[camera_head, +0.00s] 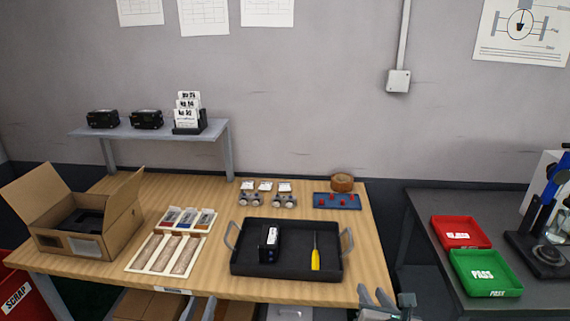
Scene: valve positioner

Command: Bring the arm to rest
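My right gripper (374,297) is at the bottom edge, in front of the table's front right corner. Its fingers are apart with nothing between them. The rest of both arms is out of the picture. A black tray (287,271) with grey handles stands on the wooden table (190,284). In it are a black device (269,243) and a yellow-handled screwdriver (315,256).
An open cardboard box (112,236) holds a black part at left. A parts tray (191,234), small gauges (283,200) and a blue tray (337,201) lie on the table. Red (461,232) and green (486,273) trays are on the dark right table. A shelf (150,132) stands behind.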

